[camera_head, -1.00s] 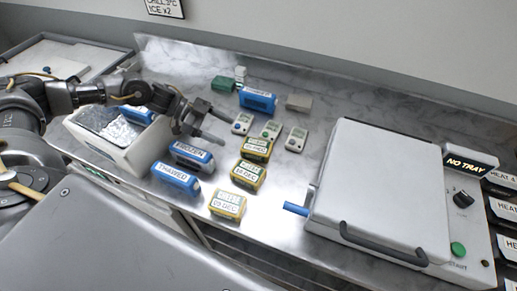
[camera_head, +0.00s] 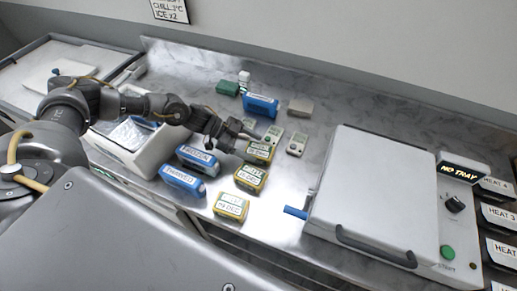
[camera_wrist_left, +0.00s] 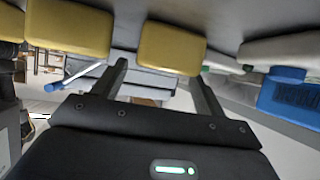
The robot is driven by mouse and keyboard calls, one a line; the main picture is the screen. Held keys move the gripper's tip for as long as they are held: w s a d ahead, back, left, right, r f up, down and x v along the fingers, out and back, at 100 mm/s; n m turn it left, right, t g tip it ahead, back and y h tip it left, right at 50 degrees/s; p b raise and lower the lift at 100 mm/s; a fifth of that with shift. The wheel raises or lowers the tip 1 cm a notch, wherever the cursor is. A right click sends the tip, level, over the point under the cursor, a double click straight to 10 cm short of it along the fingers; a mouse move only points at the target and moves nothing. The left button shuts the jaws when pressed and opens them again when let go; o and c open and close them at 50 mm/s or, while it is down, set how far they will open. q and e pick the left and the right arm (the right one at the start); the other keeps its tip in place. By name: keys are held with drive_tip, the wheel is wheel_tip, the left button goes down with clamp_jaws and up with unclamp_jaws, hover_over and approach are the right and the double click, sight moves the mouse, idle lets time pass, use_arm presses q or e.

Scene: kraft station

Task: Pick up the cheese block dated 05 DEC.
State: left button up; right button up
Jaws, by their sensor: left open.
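Three yellow cheese blocks with white labels stand in a row in the head view: a front block (camera_head: 230,206), a middle block (camera_head: 250,179) and a back block (camera_head: 260,152). Their labels end in DEC, but the day numbers are too small to read surely. My left gripper (camera_head: 240,136) is open, just behind and left of the back block. In the left wrist view my open fingers (camera_wrist_left: 160,72) point toward a yellow block (camera_wrist_left: 170,48), with another yellow block (camera_wrist_left: 68,27) to the left. Nothing is held. My right gripper is not in view.
Blue FROZEN (camera_head: 197,159) and THAWED (camera_head: 183,181) packs lie left of the blocks. Small timers, one timer (camera_head: 297,142) among them, and another blue pack (camera_head: 261,105) lie behind. A white box (camera_head: 145,152) stands left.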

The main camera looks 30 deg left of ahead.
use_arm(q)
drive_tip(key=shift+x, duration=0.9)
drive_tip(key=shift+a, duration=0.1)
drive_tip(key=shift+c, duration=0.2)
drive_tip(key=c, duration=0.9)
drive_tip(key=shift+r, duration=0.1)
